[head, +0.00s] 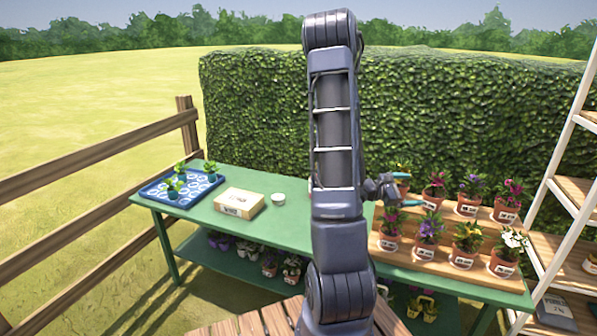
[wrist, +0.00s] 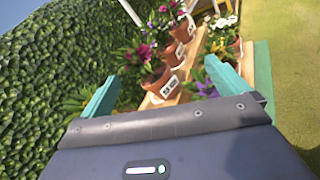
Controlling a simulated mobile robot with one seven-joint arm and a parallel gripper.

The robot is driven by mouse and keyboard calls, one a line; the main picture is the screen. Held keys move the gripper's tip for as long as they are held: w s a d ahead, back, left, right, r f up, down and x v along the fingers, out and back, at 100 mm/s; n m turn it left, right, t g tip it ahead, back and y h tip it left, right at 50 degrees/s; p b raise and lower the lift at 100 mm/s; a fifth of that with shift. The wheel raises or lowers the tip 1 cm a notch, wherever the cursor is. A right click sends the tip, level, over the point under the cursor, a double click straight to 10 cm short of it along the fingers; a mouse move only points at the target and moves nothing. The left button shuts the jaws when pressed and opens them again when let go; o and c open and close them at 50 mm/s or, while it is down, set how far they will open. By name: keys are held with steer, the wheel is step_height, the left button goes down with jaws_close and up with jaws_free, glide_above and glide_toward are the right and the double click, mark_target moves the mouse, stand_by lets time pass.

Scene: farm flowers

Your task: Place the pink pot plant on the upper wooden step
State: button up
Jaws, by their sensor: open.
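The wooden stepped stand stands on the right of the green table in the head view. Its upper step (head: 487,214) and lower step (head: 411,259) each hold a row of potted flowers. My gripper (head: 408,190) is open and empty, over the left end of the stand. In the wrist view its teal fingers (wrist: 165,72) stand apart, with a pink-flowered pot (wrist: 155,80) beyond them.
Purple (head: 429,233), orange-yellow (head: 466,241) and white (head: 506,250) flowers fill the lower step beside the pink one. A hedge (head: 250,110) stands behind.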

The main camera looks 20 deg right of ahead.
steer(key=a+r+m+t+y, duration=0.3)
steer(key=a+r+y, duration=0.2)
steer(key=a, duration=0.9)
steer(key=s+a+r+m+t+y, duration=0.1)
steer(key=a+r+m+t+y, duration=0.2)
steer(key=a, duration=1.2)
steer(key=s+a+r+m+t+y, duration=0.1)
steer(key=a+r+m+y, duration=0.3)
steer(key=a+r+y, duration=0.4)
steer(key=a+r+t, duration=0.1)
steer(key=a, duration=0.5)
steer(key=shift+a+m+t+y, duration=0.25)
steer(key=shift+m+t+y, duration=0.15)
